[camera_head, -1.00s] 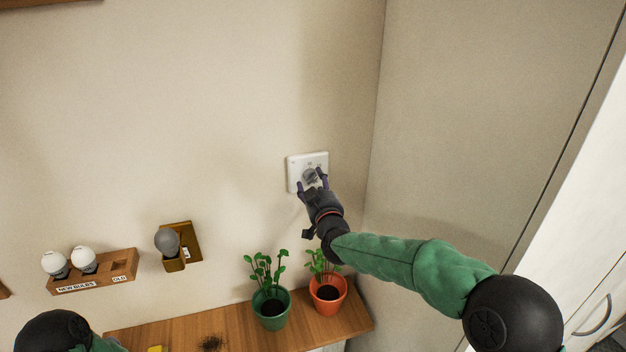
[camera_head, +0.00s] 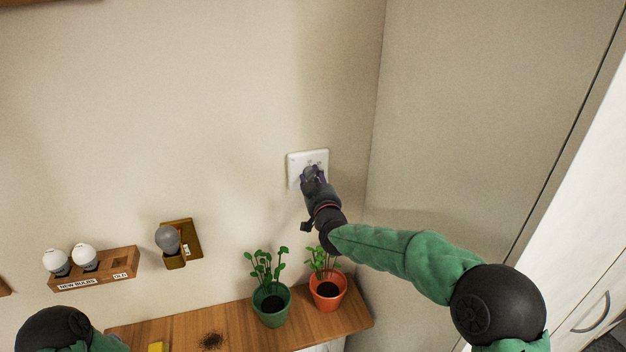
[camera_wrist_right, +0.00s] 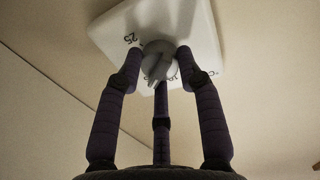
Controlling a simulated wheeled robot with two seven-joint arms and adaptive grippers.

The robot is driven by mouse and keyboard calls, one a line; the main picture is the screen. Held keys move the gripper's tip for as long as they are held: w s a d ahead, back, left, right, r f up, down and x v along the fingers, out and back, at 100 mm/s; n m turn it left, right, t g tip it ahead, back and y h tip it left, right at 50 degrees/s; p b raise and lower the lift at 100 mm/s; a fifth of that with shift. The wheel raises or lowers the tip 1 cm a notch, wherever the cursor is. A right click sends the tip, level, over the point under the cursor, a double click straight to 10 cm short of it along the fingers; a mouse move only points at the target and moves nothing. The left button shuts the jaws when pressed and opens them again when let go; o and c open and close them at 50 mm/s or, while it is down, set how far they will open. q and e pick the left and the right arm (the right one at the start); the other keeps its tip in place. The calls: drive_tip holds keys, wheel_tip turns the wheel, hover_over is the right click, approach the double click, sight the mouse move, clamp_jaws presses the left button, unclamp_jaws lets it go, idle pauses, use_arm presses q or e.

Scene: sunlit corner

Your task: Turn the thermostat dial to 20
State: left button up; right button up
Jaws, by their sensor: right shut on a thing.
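The white thermostat plate (camera_head: 294,170) is fixed on the wall near the corner. In the right wrist view the plate (camera_wrist_right: 199,31) shows a printed 25 and other marks partly hidden by the fingers. Its grey dial (camera_wrist_right: 158,62) has a raised pointer ridge. My right gripper (camera_head: 311,178) is at the plate, with its purple fingers (camera_wrist_right: 160,73) closed around the dial. In the head view the gripper mostly covers the dial. I cannot tell the exact setting. My left gripper is not in view; only part of my left arm shows at the lower left.
Below the thermostat, a wooden shelf (camera_head: 240,318) holds a green pot (camera_head: 271,306), an orange pot (camera_head: 327,291) with plants, and a patch of soil (camera_head: 211,340). A wall lamp (camera_head: 182,240) and a bulb rack (camera_head: 110,269) are to the left. A white cabinet (camera_head: 580,240) stands right.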

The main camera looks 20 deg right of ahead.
drive_tip(key=shift+m+b, duration=2)
drive_tip(key=shift+b, duration=0.55)
drive_tip(key=m+b, duration=0.2)
drive_tip(key=m, duration=0.1)
drive_tip(key=shift+b, duration=0.4)
drive_tip(key=shift+d+r+m+g+b, duration=0.15)
drive_tip(key=shift+m+g+b, duration=0.15)
drive_tip(key=shift+m+b, duration=0.8)
drive_tip(key=shift+m, duration=0.3)
drive_tip(key=o, duration=1.1)
drive_tip(key=shift+o, duration=0.2)
drive_tip(key=shift+s, duration=0.1)
